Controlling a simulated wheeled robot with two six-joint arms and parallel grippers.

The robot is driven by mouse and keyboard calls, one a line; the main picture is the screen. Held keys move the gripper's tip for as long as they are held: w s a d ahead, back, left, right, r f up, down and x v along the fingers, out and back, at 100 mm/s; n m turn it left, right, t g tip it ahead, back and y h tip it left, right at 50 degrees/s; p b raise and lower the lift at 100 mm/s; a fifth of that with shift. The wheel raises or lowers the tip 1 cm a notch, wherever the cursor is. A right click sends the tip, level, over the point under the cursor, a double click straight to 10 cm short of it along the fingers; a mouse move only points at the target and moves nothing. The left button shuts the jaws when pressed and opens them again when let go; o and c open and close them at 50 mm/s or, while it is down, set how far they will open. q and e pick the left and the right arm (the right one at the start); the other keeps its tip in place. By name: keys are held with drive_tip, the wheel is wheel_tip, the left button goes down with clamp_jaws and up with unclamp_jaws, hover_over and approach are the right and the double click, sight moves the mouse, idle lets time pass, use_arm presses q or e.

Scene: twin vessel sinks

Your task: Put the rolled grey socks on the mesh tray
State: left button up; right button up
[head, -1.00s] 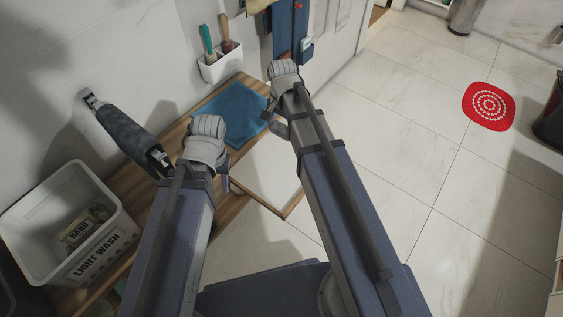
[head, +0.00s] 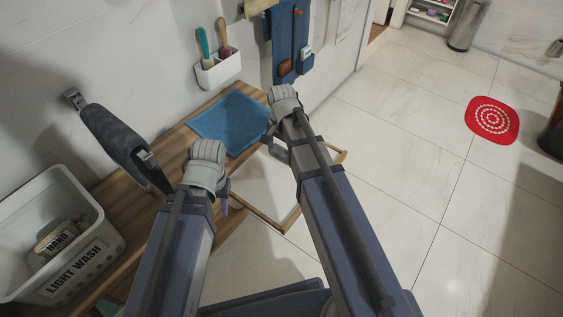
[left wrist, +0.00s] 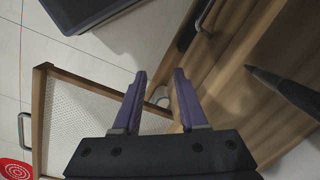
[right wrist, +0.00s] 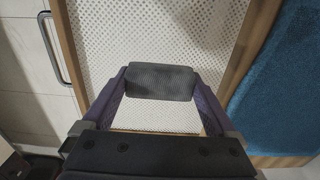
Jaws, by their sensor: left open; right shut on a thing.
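The rolled grey socks (right wrist: 162,82) show in the right wrist view as a dark grey ribbed roll. My right gripper (right wrist: 162,76) is shut on them, one finger at each end. The white mesh tray (head: 262,182) has a wooden frame and lies beyond and beneath the socks in the right wrist view (right wrist: 150,25). I cannot tell the gap between socks and tray. My left gripper (left wrist: 160,76) is open and empty, beside the tray (left wrist: 75,125) in the left wrist view.
A blue cloth (head: 228,122) lies on the wooden counter (head: 150,225) beside the tray. A white "LIGHT WASH" basket (head: 75,265) stands at the left. A dark grey device (head: 115,135) juts over the counter. A red mat (head: 492,118) lies on open floor.

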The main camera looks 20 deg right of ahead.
sight(282, 159)
drive_tip(key=shift+f+b, duration=1.6)
drive_tip(key=shift+f, duration=0.2)
drive_tip(key=shift+f, duration=0.1)
drive_tip(key=shift+f+b, duration=0.15)
drive_tip(key=shift+b, duration=0.15)
drive_tip(key=o, duration=1)
drive_tip(key=shift+c, duration=0.2)
drive_tip(key=shift+r, duration=0.2)
